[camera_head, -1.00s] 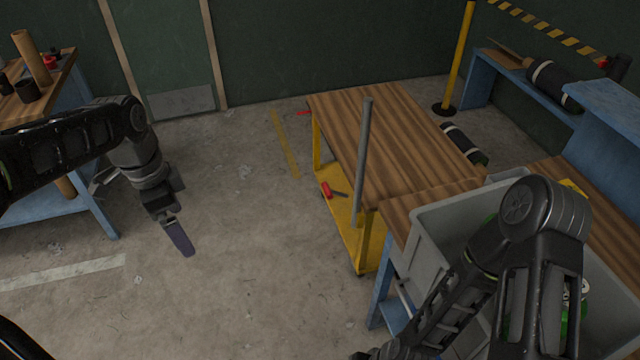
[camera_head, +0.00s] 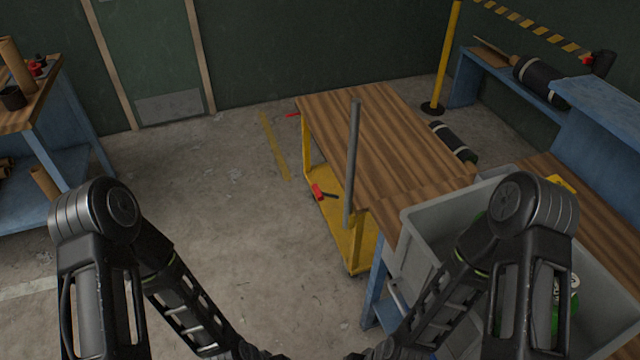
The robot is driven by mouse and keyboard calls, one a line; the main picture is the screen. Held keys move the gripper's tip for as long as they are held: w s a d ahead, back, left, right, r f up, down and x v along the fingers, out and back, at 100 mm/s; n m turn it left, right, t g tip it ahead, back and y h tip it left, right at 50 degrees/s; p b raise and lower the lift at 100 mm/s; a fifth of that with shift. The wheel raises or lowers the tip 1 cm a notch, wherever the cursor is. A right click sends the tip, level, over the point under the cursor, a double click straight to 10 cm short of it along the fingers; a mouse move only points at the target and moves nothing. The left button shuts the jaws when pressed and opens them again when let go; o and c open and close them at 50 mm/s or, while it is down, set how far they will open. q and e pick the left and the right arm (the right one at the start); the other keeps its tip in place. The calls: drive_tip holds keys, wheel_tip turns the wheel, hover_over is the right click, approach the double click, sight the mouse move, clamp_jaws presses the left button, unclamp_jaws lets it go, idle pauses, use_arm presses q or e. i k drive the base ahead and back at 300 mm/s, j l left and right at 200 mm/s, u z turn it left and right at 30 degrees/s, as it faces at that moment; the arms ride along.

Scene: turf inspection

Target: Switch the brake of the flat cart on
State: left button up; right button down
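The flat cart has a striped wooden top (camera_head: 385,125), yellow legs and a yellow lower deck (camera_head: 347,236). It stands right of centre. A grey upright bar (camera_head: 352,165) rises at its near left side. A small red part with a dark stem (camera_head: 318,192) shows at the lower deck's left edge; I cannot tell whether it is the brake or how it is set. Another small red piece (camera_head: 293,115) shows by the far left corner. Both my arms are folded in the lower foreground, and both grippers are out of view.
A grey bin (camera_head: 422,243) with green items sits on a blue-framed bench close to the cart's near end. A blue-framed wooden table (camera_head: 35,115) stands at the left. A black roll (camera_head: 453,142) lies beyond the cart. The floor left of the cart is clear.

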sight(319, 195)
drive_tip(key=i+j, duration=0.3)
drive_tip(key=i, duration=0.15)
drive_tip(key=i+j, duration=0.35)
drive_tip(key=i, duration=0.15)
drive_tip(key=i+j, duration=0.3)
drive_tip(key=i, duration=0.15)
drive_tip(key=i+j, duration=0.35)
drive_tip(key=i, duration=0.15)
